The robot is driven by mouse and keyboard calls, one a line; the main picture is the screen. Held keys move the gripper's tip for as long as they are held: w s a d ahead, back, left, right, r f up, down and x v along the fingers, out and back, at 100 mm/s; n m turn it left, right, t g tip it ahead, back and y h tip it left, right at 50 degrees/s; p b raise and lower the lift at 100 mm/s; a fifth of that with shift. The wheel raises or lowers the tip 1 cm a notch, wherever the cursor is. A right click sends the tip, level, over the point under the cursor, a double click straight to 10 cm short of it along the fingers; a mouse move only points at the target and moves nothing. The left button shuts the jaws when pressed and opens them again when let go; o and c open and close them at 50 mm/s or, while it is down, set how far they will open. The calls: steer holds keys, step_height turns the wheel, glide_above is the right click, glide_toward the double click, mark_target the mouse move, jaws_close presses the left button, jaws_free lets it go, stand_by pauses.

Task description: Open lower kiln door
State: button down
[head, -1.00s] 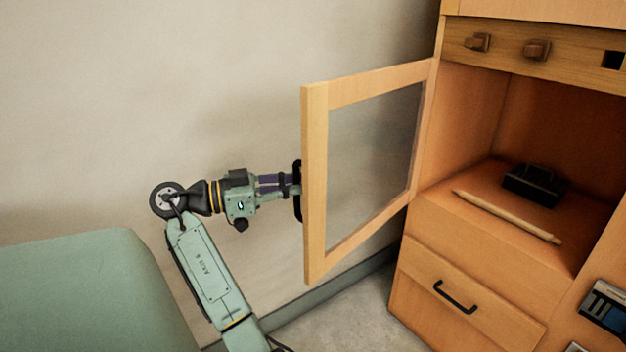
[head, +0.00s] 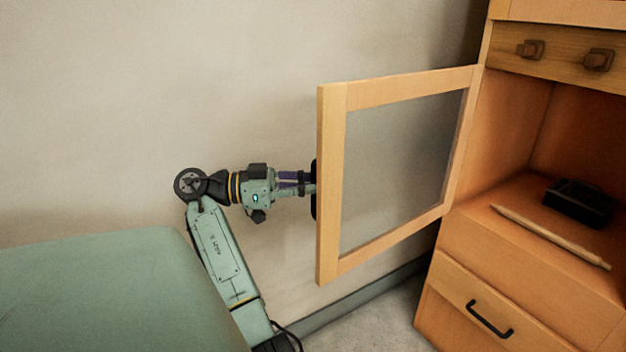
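The kiln door (head: 332,190), a light wooden frame with a glass pane, stands swung wide open on the left side of the wooden cabinet (head: 470,235). Its black handle (head: 314,190) is on the far face near the free edge, mostly hidden behind the frame. My gripper (head: 308,188) reaches in from the left, with its fingers at the handle. The fingertips are partly hidden by the handle and door edge, so I cannot tell whether they are closed on it.
The open compartment holds a black block (head: 580,203) and a pale rod (head: 550,237). Below is a drawer with a black handle (head: 489,319). Two wooden knobs (head: 531,49) are above the compartment. A plain wall (head: 150,90) stands behind my arm and the door.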

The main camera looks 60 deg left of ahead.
steer(key=shift+w, duration=0.2)
steer(key=c, duration=1.9)
jaws_free()
steer(key=shift+o, duration=1.2)
steer(key=shift+s, duration=0.15)
steer(key=v, duration=1.2)
